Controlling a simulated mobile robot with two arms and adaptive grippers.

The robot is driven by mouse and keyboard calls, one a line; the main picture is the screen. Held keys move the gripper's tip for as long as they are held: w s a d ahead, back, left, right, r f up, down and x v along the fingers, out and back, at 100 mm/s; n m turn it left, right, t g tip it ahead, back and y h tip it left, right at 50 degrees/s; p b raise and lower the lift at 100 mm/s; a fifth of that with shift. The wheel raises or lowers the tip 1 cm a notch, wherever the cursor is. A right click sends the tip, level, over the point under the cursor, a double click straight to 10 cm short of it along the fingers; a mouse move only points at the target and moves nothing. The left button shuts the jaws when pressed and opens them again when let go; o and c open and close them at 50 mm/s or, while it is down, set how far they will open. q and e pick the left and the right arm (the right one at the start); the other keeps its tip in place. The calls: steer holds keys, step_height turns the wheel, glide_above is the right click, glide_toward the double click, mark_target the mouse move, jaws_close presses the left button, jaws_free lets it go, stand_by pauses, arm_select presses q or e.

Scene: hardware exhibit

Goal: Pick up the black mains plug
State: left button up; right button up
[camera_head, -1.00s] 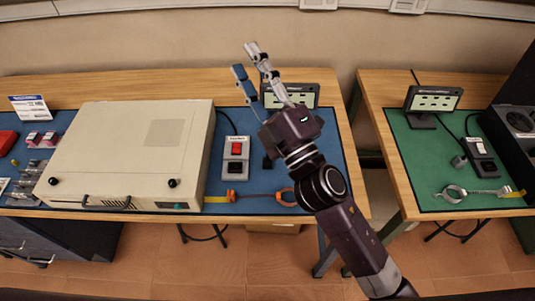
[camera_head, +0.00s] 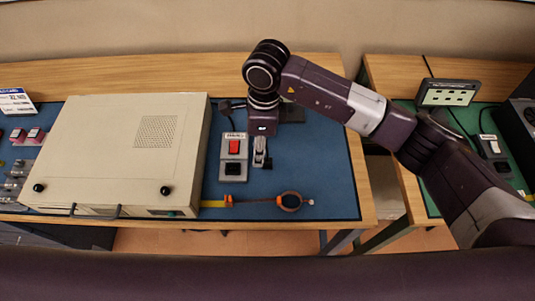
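My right gripper (camera_head: 261,158) points down over the blue mat, just right of the grey switch box (camera_head: 223,149) with its red button. Its fingers are seen from above and look close together. Whether they are shut on anything does not show. A small dark thing (camera_head: 268,163), probably the black mains plug, shows at the fingertips and is mostly hidden by them. I cannot tell whether they touch it. My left gripper is not in view.
A large beige case (camera_head: 110,150) stands left of the switch box. A second table with a green mat (camera_head: 432,205) and a small display (camera_head: 449,93) is at right.

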mark_target(267, 160)
steer(key=shift+w+d+r+h, duration=0.1)
steer(key=shift+w+d+h, duration=0.4)
steer(key=shift+d, duration=0.4)
steer(key=shift+w+d+f, duration=0.15)
steer(key=shift+d+f, duration=0.05)
steer(key=shift+d, duration=0.05)
steer(key=shift+s+f+p, duration=0.2)
steer(key=shift+f+p, duration=0.25)
steer(key=shift+f, duration=0.4)
step_height(267, 160, down, 4)
steer(key=shift+f+p, duration=0.2)
steer(key=shift+p, duration=0.9)
steer(key=shift+f, duration=0.55)
steer(key=c, duration=0.9)
